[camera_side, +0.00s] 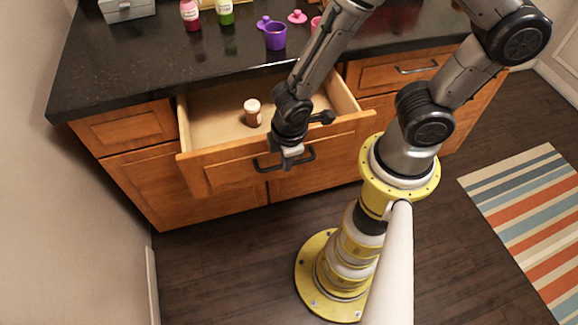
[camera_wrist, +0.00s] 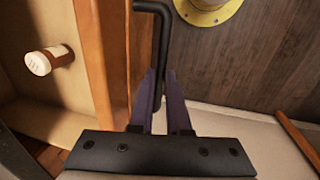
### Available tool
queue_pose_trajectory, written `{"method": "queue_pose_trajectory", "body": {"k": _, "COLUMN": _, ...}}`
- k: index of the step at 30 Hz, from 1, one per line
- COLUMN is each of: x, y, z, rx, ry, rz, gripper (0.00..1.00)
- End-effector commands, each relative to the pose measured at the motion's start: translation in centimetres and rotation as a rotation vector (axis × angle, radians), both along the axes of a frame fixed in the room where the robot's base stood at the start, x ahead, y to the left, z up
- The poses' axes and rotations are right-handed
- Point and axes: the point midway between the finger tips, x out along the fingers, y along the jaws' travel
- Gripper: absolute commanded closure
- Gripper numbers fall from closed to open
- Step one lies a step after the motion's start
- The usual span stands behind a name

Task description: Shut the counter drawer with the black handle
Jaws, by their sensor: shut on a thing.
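The counter drawer (camera_side: 215,169) is wooden and stands pulled out from the cabinet below the black countertop. Its black handle (camera_side: 262,168) is a bar on the front face; it also shows in the wrist view (camera_wrist: 165,25). My gripper (camera_side: 290,158) is at the handle, in front of the drawer front. In the wrist view its two fingers (camera_wrist: 158,98) are closed on the handle's bar. A small brown bottle with a white cap (camera_side: 252,113) stands inside the open drawer; it also shows in the wrist view (camera_wrist: 50,60).
On the counter (camera_side: 150,68) are a purple cup (camera_side: 275,37), a red bottle (camera_side: 190,14), a green bottle (camera_side: 225,12), pink items and a grey box (camera_side: 127,9). A second drawer (camera_side: 395,71) to the right is shut. A striped rug (camera_side: 530,220) lies on the dark floor at right.

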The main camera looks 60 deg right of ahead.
Motion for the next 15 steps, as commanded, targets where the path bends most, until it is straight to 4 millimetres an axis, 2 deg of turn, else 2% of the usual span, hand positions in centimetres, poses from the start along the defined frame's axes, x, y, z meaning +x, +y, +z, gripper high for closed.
{"method": "queue_pose_trajectory", "body": {"k": 15, "x": 8.9, "y": -9.0, "z": 0.0, "rx": -0.002, "ry": 0.0, "rz": -0.007, "gripper": 1.0}}
